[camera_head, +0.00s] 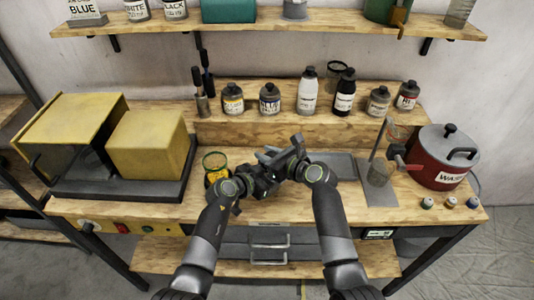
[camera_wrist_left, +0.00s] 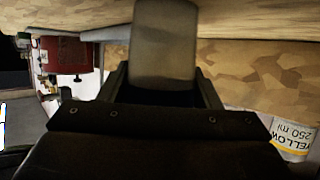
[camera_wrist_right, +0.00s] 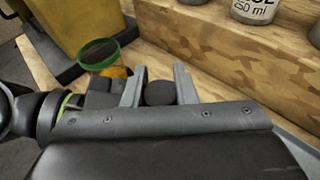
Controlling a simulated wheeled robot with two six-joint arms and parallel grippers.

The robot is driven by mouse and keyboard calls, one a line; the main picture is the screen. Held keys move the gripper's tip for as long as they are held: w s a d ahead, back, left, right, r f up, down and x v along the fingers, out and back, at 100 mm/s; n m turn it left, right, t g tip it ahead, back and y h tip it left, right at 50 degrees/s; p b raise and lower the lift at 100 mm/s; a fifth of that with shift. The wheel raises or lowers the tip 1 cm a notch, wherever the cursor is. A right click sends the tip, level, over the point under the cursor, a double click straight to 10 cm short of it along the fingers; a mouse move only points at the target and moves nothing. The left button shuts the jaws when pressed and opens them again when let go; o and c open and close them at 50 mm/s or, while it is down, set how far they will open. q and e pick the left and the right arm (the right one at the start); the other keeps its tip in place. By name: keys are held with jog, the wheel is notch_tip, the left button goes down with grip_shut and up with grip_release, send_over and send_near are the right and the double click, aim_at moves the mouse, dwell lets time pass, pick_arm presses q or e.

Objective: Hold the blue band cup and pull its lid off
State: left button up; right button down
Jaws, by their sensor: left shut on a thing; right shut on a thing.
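In the left wrist view a plain grey cup body (camera_wrist_left: 163,45) stands between the jaws of my left gripper (camera_wrist_left: 163,85), which is shut on it. No blue band shows on the visible part. In the right wrist view a dark round lid (camera_wrist_right: 160,93) sits between the fingers of my right gripper (camera_wrist_right: 160,88), which is shut on it. In the head view the left gripper (camera_head: 258,180) and right gripper (camera_head: 270,158) meet above the middle of the bench and hide most of the cup. I cannot tell whether lid and cup are apart.
A green-rimmed container with yellow contents (camera_head: 215,163) stands close left of the grippers. Several bottles (camera_head: 308,92) line the raised step behind. A red pot (camera_head: 440,160) stands at right, yellow boxes (camera_head: 145,145) at left. A grey tray (camera_head: 335,165) lies right of the grippers.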

jog(key=shift+r, duration=0.1)
dwell(0.3)
jog(key=shift+r, duration=1)
jog(key=shift+r, duration=2)
pick_arm(q)
jog(key=o, duration=1.4)
jog(key=shift+o, duration=0.2)
